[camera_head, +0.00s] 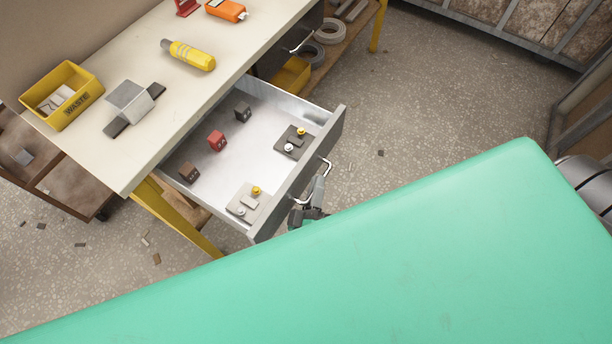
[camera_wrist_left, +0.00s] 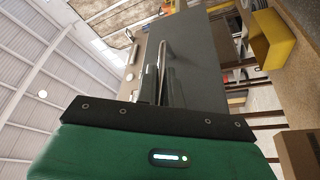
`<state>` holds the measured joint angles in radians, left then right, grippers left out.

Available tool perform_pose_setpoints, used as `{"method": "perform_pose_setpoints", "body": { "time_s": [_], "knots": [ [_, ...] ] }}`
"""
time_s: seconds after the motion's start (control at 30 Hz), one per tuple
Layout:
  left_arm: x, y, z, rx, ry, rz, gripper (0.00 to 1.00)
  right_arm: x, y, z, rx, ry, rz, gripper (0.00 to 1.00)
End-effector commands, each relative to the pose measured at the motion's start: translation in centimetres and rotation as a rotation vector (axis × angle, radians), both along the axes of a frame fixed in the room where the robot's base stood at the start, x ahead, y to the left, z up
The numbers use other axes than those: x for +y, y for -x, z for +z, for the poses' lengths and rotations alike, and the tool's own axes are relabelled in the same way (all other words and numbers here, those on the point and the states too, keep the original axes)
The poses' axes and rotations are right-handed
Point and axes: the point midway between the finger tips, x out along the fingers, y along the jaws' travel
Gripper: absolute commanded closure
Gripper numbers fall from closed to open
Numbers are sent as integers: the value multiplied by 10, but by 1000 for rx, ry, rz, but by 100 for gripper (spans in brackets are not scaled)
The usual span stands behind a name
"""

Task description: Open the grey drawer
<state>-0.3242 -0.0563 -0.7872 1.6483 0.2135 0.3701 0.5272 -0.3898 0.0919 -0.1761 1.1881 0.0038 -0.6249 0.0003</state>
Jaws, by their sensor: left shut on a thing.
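The grey drawer (camera_head: 331,138) is pulled out from the work table, and its inside is in plain view in the head view. Its front also shows in the left wrist view (camera_wrist_left: 207,75). A metal bar handle (camera_head: 326,170) is on the front, and it also shows in the left wrist view (camera_wrist_left: 165,62). My left gripper (camera_head: 308,212) is at the near end of this handle and is shut on it. My green arm casing hides part of the floor and most of the gripper. My right gripper is not in view.
The drawer holds small dark grey, red (camera_head: 216,140) and brown blocks and two plates with knobs. Floor right of the drawer is mostly clear, with small debris.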

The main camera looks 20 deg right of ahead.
Motion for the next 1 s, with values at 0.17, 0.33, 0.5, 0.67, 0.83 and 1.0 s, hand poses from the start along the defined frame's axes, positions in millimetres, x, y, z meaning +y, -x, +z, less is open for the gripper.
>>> {"method": "perform_pose_setpoints", "body": {
  "time_s": [0.17, 0.33, 0.5, 0.67, 0.83, 1.0],
  "knots": [
    [-1, 3, -2, 2, -3, -1, 100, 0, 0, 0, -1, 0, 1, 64],
    [-1, 2, -2, 2, -3, -1, 100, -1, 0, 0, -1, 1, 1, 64],
    [-1, 2, -2, 2, -2, -1, 71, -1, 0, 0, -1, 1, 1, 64],
    [-1, 2, -1, 1, -1, 0, 69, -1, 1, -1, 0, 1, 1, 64],
    [0, 3, -1, 1, -1, 0, 69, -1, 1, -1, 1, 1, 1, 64],
    [11, 19, -7, 3, -2, -1, 69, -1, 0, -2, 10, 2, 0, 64]
  ]
}}
